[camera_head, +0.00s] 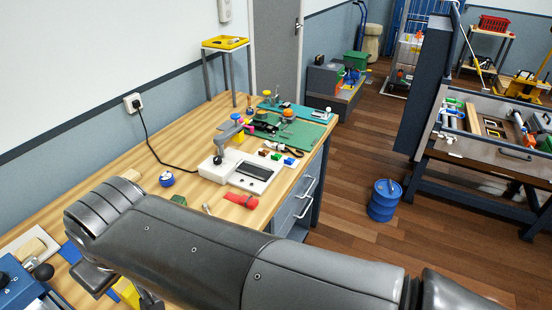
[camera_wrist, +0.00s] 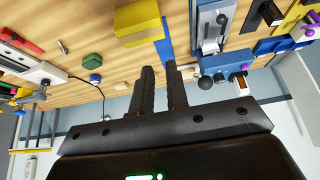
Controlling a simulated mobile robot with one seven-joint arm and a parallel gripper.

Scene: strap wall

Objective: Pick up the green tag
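A small green piece (camera_head: 178,200) lies on the wooden workbench, just beyond my arm in the head view. It also shows in the wrist view as a dark green piece (camera_wrist: 92,61) left of my fingers. It may be the green tag, but it is too small to tell for sure. My gripper (camera_wrist: 159,72) is open, its two dark fingers apart with nothing between them. The fingers are over the bench, near a yellow block (camera_wrist: 138,28) and a blue strip (camera_wrist: 165,45). In the head view my arm hides most of my gripper.
On the workbench (camera_head: 120,205) are a red clamp-like piece (camera_head: 241,201), a white device (camera_head: 240,170), a blue round item (camera_head: 166,179) and a green mat (camera_head: 290,134). A black cable runs from a wall socket (camera_head: 132,102). A blue canister (camera_head: 384,200) stands on the floor.

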